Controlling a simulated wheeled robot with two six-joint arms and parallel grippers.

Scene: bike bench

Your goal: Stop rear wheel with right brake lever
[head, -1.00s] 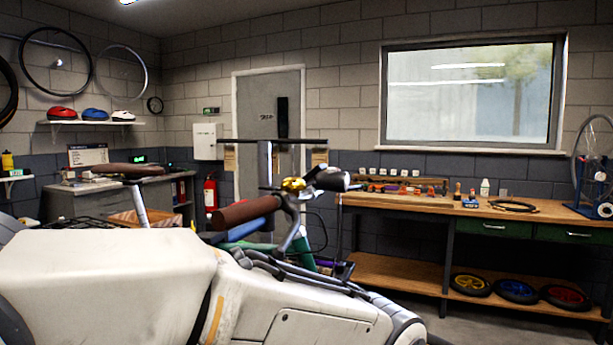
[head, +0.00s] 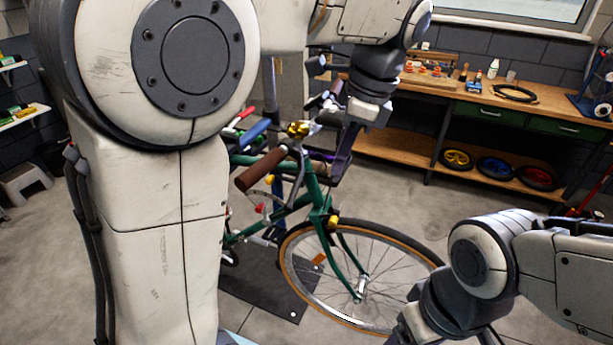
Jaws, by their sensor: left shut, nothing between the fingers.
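A green bicycle (head: 316,196) stands in the middle of the head view, its front wheel (head: 289,262) towards me. Its handlebar has a brown grip (head: 262,168) on the near end and a gold bell (head: 298,130). A thin lever-like part hangs near the grip; I cannot tell clearly which brake lever it is. The far handlebar end is partly behind my left gripper. The rear wheel is hidden behind my left arm. My left gripper (head: 339,168) is shut and empty, pointing down beside the handlebar; contact is unclear. My right forearm shows at lower right, its fingers out of view.
A wooden workbench (head: 400,147) stands behind, with tools on top and several small wheels on its lower shelf. A dark mat (head: 262,290) lies under the bicycle. A grey step stool (head: 25,180) stands at left. Floor is clear between bicycle and bench.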

